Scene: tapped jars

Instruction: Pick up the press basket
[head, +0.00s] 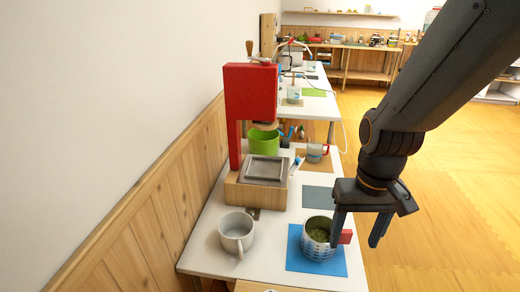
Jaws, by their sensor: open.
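The press basket (318,243) appears to be the perforated metallic cup with green contents and a red handle (346,237). It stands upright on a blue mat (302,263) near the front right of the white table. My gripper (356,241) is open and points down at the right side of the basket. One finger shows between the cup and the outer end of the red handle, the other to the right of the handle. I cannot tell from this view whether a finger touches it.
A white mug (237,233) stands left of the basket. Behind it are a red press (250,95) on a wooden base, a green pot (263,142) and a grey mug (314,154). A bare grey-blue mat (318,197) lies behind the basket. Open floor lies to the right.

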